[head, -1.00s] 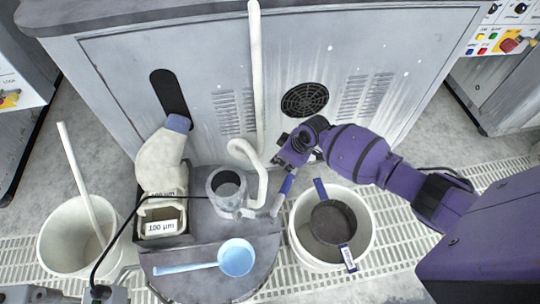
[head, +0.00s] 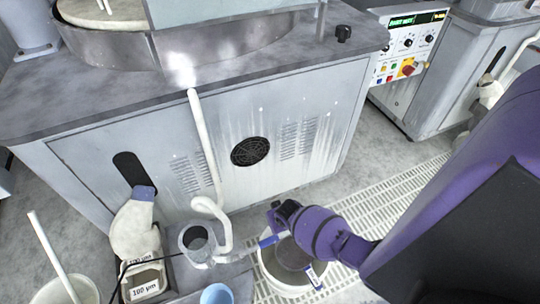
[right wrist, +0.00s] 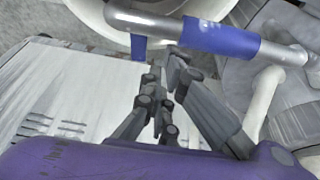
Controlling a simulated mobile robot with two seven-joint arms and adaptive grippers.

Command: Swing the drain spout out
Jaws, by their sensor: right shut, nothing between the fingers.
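The drain spout is a thin grey metal tube with a blue sleeve (head: 268,241). In the head view it reaches right from beside the grey cup to over the near rim of the right white bucket. In the right wrist view the tube and its blue sleeve (right wrist: 220,39) cross the top. My right gripper (head: 277,215) is just behind the spout's outer end. Its fingers (right wrist: 170,72) are shut and empty, close to the sleeve; I cannot tell whether they touch it. My left gripper is out of view.
The right white bucket (head: 264,268) holds a dark strainer (head: 291,254).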

